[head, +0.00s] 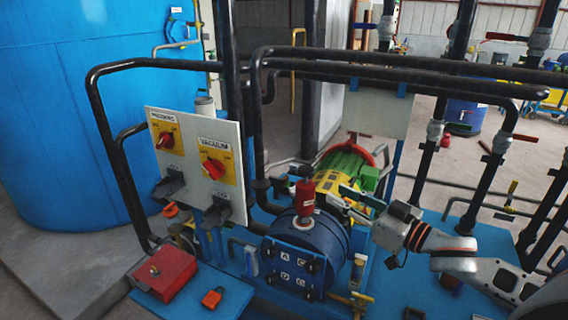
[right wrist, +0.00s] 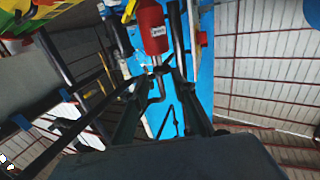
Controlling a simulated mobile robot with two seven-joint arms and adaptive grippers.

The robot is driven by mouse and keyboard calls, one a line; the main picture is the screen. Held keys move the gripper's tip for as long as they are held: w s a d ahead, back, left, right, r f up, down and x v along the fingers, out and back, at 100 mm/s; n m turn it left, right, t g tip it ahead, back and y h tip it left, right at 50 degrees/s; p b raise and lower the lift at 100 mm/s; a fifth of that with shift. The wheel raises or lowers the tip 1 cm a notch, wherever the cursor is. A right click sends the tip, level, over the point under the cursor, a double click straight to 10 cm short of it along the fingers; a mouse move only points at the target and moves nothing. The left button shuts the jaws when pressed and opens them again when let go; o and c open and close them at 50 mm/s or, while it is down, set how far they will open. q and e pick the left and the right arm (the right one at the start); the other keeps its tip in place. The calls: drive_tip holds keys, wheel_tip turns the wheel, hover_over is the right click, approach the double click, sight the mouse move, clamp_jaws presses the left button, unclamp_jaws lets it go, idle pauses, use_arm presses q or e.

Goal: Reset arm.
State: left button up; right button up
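My right gripper (head: 337,195) reaches in from the right in the head view. Its two fingers are spread with a gap between them and nothing visibly held. The fingers point left toward a red cylindrical fitting (head: 304,196) on top of the dark blue vessel (head: 310,238). In the right wrist view, the red fitting (right wrist: 152,27) shows just beyond the fingers (right wrist: 156,82), apart from them as far as I can tell. My left gripper is in neither view.
A panel (head: 200,150) with red PRESSURE (head: 166,140) and VACUUM (head: 213,168) knobs stands left. A red box (head: 166,275) and an orange padlock (head: 212,298) sit below. Black pipes (head: 400,78) run above my right gripper. A green-yellow motor (head: 343,172) is close behind it.

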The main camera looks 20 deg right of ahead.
drive_tip(key=s+f+h, duration=0.1)
drive_tip(key=s+f, duration=0.1)
drive_tip(key=f, duration=0.5)
drive_tip(key=s+a+f+g+h, duration=0.1)
drive_tip(key=f, duration=0.6)
drive_tip(key=s+f+m+g+h, duration=0.1)
drive_tip(key=s+f, duration=0.1)
drive_tip(key=f, duration=0.5)
drive_tip(key=shift+s+a+f, duration=0.3)
drive_tip(key=shift+s+a, duration=0.05)
drive_tip(key=s+a+f+g, duration=0.2)
drive_tip(key=s+a+f, duration=0.4)
drive_tip(key=f, duration=0.2)
drive_tip(key=s+a+f+n+g, duration=0.1)
drive_tip(key=s+a+f, duration=0.4)
drive_tip(key=a+f, duration=0.2)
drive_tip(key=shift+s+a+f+g+h, duration=0.2)
drive_tip(key=shift+s+f+g+h, duration=0.2)
drive_tip(key=shift+f, duration=0.45)
